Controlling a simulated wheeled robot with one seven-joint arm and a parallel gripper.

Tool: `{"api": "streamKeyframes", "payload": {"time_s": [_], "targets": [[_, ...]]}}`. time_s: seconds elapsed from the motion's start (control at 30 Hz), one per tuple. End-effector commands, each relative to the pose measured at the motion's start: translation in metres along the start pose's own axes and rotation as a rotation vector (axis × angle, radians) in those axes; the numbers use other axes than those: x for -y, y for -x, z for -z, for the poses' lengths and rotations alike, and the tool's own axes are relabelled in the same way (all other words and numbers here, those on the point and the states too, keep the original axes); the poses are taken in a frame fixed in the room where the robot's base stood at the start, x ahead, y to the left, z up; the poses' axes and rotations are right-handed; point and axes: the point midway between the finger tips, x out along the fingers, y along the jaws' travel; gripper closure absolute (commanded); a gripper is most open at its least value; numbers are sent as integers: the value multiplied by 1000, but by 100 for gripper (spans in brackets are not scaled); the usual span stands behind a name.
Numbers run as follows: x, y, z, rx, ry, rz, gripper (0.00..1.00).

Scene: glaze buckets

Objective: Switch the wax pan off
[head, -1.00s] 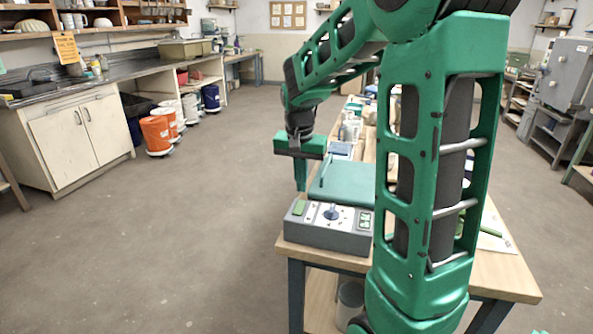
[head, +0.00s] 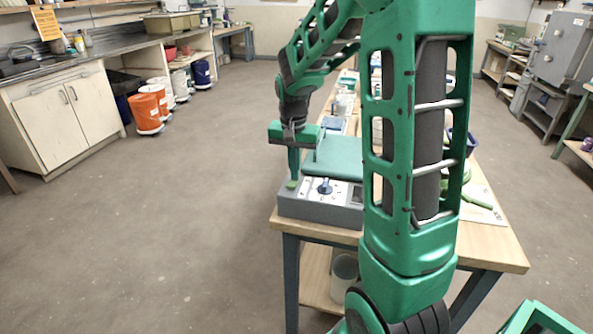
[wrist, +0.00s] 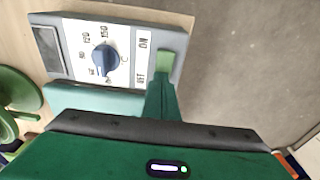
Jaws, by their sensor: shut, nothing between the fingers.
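The wax pan's grey control box (head: 318,207) sits at the near left corner of the wooden table, with the teal lid (head: 347,160) behind it. Its blue dial (head: 325,187) also shows in the wrist view (wrist: 105,60). The green switch (wrist: 165,61) is at the panel's end, beside the ON and OFF labels; I cannot tell which way it is set. My gripper (head: 293,175) points down, shut and empty, with its fingertips at the switch. In the wrist view the fingers cover part of it, and I cannot tell whether they touch.
Bottles and containers (head: 345,103) stand farther back on the table. A green round-ended tool (wrist: 18,92) lies right of the pan in the head view. My arm hides much of the table. The floor to the left is clear, with orange buckets (head: 146,113) by the cabinets.

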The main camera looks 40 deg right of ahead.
Motion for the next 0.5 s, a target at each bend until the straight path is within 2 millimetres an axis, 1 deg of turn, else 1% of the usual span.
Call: {"api": "streamKeyframes", "payload": {"time_s": [0.27,0.5], "targets": [[0,-1,-3,0,2,-3,100],[0,2,-11,1,4,-3,100]]}}
